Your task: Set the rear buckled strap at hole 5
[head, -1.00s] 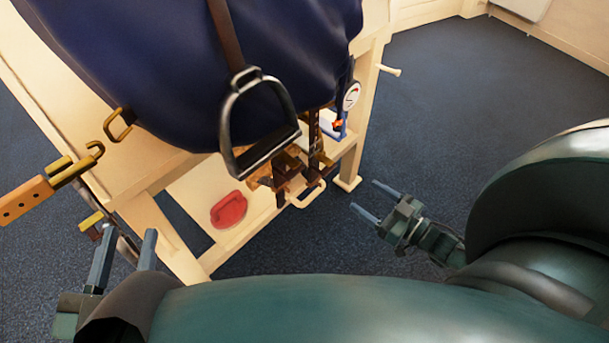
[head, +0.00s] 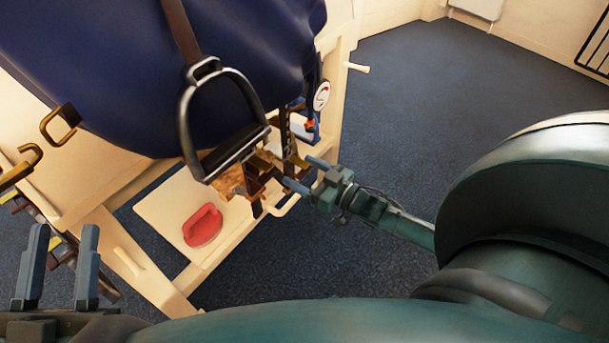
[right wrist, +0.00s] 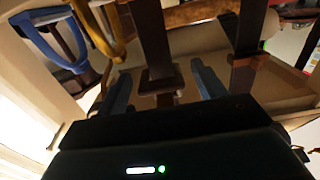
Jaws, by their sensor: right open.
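Dark brown straps (head: 285,130) hang under the blue saddle (head: 150,75), partly behind the stirrup. I cannot tell which is the rear buckled strap, and its holes are too small to read. My right gripper (head: 304,173) is open beside the lower strap ends, pointing left at them. In the right wrist view, a hanging brown strap (right wrist: 152,40) shows between the spread fingers of the right gripper (right wrist: 163,84); I cannot tell its depth. Another brown strap (right wrist: 247,45) is to the right. My left gripper (head: 64,235) is open and empty at the lower left.
A metal stirrup (head: 188,130) hangs close left of the straps. A red object (head: 203,226) lies on the stand's lower shelf (head: 155,207). A round dial (head: 321,95) is right of the straps. Brass-coloured hooks (head: 60,122) are at the left. The floor at right is clear.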

